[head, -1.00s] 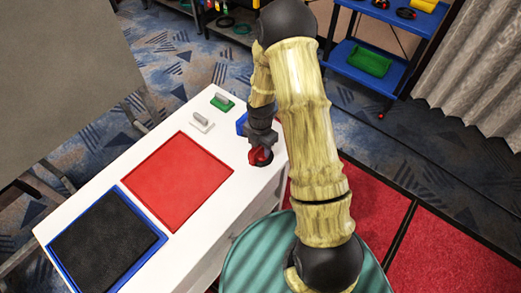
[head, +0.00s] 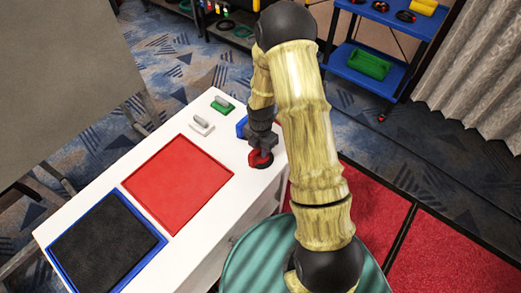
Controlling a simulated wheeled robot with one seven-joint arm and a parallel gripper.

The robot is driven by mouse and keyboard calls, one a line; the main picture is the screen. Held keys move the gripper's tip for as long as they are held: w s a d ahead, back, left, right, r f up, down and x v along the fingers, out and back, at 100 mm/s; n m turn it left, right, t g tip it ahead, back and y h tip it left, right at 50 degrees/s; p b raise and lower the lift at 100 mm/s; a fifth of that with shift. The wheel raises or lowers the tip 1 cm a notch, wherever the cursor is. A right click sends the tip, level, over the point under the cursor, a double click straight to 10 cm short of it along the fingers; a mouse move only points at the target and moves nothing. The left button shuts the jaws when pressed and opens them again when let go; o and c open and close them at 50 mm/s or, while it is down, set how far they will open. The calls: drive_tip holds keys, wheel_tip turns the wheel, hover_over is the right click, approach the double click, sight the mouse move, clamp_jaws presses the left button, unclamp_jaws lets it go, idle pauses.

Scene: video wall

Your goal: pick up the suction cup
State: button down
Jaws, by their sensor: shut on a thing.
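The suction cup (head: 261,160) is red on top with a dark base. It is at the right end of the white table, near its front edge. My gripper (head: 259,150) points down at it from above and is shut on its red upper part. The fingertips are small and partly hidden by the dark gripper body. I cannot tell whether the dark base touches the table top.
The white table (head: 186,250) also bears a red tray (head: 178,183), a black mat in a blue tray (head: 105,248), a white-based block (head: 201,125), a green-based block (head: 222,106) and a blue item (head: 241,126) close behind my gripper. A blue shelf cart (head: 375,62) stands at the back right.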

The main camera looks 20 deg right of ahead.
wheel_tip(320, 180, up, 10)
drive_tip(key=shift+r+b, duration=0.1)
drive_tip(key=shift+b, duration=0.2)
drive_tip(key=shift+d, duration=0.1)
idle(0.6)
idle(0.9)
idle(0.6)
